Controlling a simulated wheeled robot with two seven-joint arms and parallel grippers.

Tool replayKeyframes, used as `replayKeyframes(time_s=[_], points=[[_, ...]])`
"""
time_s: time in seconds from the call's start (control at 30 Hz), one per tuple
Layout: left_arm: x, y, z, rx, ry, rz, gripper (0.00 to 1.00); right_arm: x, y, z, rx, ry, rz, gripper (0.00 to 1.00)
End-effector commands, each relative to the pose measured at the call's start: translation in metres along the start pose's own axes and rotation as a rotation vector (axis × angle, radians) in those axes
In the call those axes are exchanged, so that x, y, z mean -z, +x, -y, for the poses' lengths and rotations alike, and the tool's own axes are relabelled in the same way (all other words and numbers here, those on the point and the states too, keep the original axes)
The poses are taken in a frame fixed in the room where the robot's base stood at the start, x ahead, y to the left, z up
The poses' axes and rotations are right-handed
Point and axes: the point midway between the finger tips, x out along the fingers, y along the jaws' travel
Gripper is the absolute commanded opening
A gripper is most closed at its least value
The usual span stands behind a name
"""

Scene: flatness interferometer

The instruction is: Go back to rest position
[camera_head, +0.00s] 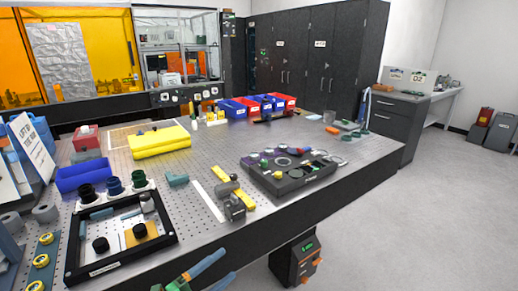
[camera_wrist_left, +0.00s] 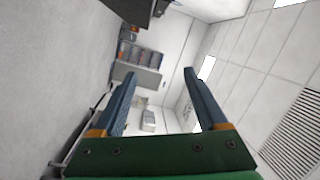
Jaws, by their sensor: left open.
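My left gripper (camera_head: 228,263) is at the bottom of the head view, in front of the near edge of the optical table (camera_head: 300,216). Its green body is partly cut off by the frame, and its two blue fingers point right and slightly up. In the left wrist view the same gripper (camera_wrist_left: 159,75) shows two blue fingers spread well apart with nothing between them. It is open and empty, and it touches nothing that I can see. My right gripper is in neither view.
On the table stand a black-framed tray (camera_head: 80,270), a dark fixture (camera_head: 290,185), a yellow block (camera_head: 160,141) and blue and red bins (camera_head: 283,101). A black box with a green display (camera_head: 296,262) stands below the table edge.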

Motion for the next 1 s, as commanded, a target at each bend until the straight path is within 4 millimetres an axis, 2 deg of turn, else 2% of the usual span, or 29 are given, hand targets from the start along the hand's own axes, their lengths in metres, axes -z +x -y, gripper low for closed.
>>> replayKeyframes(time_s=[0.03,0.1,0.17,0.2,0.27,0.3,0.37,0.43,0.5,0.6,0.7,0.8,1.0], points=[[-0.025,-0.013,-0.029,-0.004,-0.129,0.128,0.75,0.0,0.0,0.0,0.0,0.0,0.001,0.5],[-0.059,-0.038,-0.074,-0.015,-0.304,0.323,0.75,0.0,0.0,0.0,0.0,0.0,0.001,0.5],[-0.079,-0.065,-0.116,-0.036,-0.437,0.479,0.75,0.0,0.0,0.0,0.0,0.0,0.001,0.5],[-0.088,-0.085,-0.144,-0.055,-0.518,0.578,0.75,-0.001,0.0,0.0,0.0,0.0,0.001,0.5],[-0.095,-0.117,-0.186,-0.088,-0.633,0.724,0.75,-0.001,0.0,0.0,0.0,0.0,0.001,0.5],[-0.096,-0.139,-0.213,-0.112,-0.705,0.816,0.75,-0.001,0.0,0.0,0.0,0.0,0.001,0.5],[-0.09,-0.174,-0.254,-0.154,-0.807,0.951,0.75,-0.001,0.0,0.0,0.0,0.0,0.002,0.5],[-0.077,-0.215,-0.297,-0.207,-0.918,1.104,0.75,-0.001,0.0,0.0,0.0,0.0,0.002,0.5],[-0.055,-0.256,-0.337,-0.265,-1.021,1.249,0.75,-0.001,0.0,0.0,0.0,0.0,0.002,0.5],[-0.018,-0.307,-0.379,-0.344,-1.141,1.427,0.75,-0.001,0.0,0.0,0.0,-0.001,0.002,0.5],[0.015,-0.342,-0.405,-0.404,-1.223,1.551,0.75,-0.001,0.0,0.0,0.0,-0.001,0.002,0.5],[0.034,-0.36,-0.417,-0.438,-1.267,1.618,0.75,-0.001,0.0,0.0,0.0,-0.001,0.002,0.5],[0.04,-0.365,-0.42,-0.449,-1.279,1.639,0.75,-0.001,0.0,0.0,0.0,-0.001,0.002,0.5]])
